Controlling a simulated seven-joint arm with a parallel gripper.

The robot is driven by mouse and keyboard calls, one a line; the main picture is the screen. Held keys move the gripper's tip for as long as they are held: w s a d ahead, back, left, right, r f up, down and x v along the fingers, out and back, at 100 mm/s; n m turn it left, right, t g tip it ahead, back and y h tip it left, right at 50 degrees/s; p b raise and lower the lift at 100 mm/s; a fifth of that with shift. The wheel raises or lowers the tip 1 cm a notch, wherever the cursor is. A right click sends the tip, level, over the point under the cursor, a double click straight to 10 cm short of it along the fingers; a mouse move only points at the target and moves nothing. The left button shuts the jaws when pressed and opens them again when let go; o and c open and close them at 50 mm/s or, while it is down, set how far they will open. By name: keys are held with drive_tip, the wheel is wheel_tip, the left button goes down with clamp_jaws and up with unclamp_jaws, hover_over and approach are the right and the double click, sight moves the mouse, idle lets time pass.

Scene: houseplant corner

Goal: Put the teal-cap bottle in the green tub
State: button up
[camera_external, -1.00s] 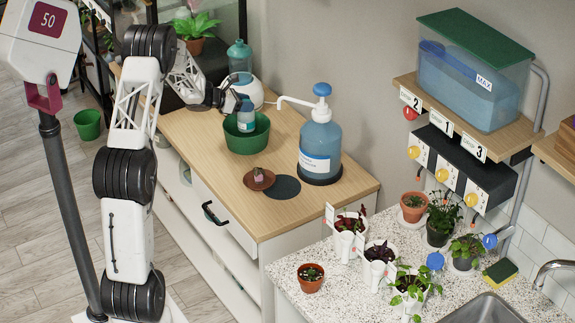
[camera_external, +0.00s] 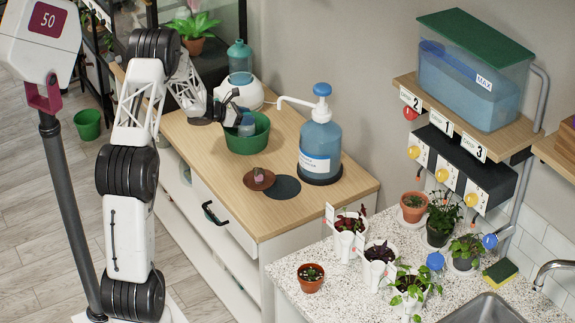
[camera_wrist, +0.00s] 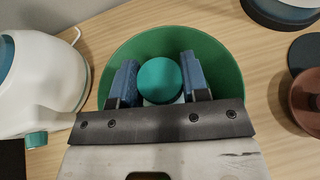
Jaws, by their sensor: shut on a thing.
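My gripper (camera_external: 234,110) is at the green tub (camera_external: 258,144) on the wooden cabinet. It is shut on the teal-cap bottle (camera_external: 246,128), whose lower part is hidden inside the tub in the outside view. In the wrist view, the round teal cap (camera_wrist: 160,79) lies between the two blue finger pads, and the green tub's rim (camera_wrist: 222,66) surrounds the bottle and fingers. I cannot tell whether the bottle touches the tub's floor.
A white appliance (camera_wrist: 40,85) with a teal tank (camera_external: 239,56) stands behind the tub, left in the wrist view. A large blue pump bottle (camera_external: 320,147) stands right.

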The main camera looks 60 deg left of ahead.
drive_tip(key=shift+f, duration=0.15)
drive_tip(key=o, duration=1.2)
drive_tip(key=shift+s+a+r, duration=0.1)
drive_tip(key=shift+s+r, duration=0.15)
drive_tip(key=shift+s, duration=0.1)
drive_tip(key=v, duration=1.1)
drive_tip(key=shift+s, duration=0.2)
